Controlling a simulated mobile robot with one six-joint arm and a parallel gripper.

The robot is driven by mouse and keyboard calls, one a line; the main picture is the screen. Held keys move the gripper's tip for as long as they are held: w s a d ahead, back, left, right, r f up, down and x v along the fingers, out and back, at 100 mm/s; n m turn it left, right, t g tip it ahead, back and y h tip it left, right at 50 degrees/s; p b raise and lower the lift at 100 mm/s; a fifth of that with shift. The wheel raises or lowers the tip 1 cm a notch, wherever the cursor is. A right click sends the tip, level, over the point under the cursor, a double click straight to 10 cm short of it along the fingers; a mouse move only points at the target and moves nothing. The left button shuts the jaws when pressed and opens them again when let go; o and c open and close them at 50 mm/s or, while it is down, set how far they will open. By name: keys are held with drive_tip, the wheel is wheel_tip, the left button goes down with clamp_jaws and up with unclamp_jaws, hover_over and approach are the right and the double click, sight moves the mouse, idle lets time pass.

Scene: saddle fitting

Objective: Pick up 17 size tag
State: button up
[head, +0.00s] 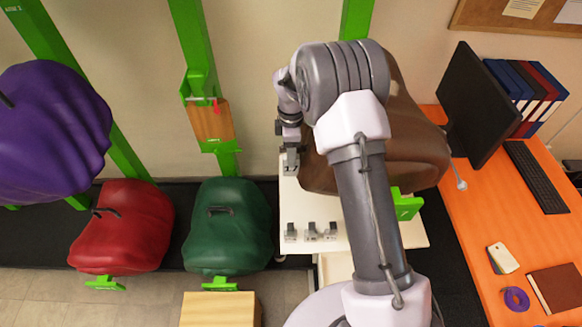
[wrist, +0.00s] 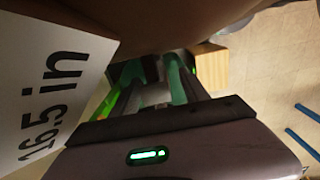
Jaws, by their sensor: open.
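Several small grey pieces, which look like size tags, stand in a row on the white table (head: 300,207): a left one (head: 290,232), a middle one (head: 312,232) and a right one (head: 330,231). Their numbers are too small to read, so I cannot tell which is 17. My gripper (head: 290,163) is open above the table's back left part, beside the brown saddle and apart from the row. In the wrist view, a white card reading "16.5 in" (wrist: 50,85) fills the left side, close to the camera. My gripper's fingers (wrist: 150,82) show beyond its dark body.
The brown saddle (head: 415,130) overhangs the table, and my arm covers part of it. Green (head: 228,235), red (head: 130,225) and purple (head: 45,130) saddles stand left. An orange desk (head: 455,200) with a monitor (head: 475,105) is right. A wooden box (head: 220,308) stands in front.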

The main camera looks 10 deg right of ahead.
drive_tip(key=shift+w+f, duration=0.2)
drive_tip(key=shift+f, duration=0.85)
drive_tip(key=shift+s+r, duration=0.1)
clamp_jaws()
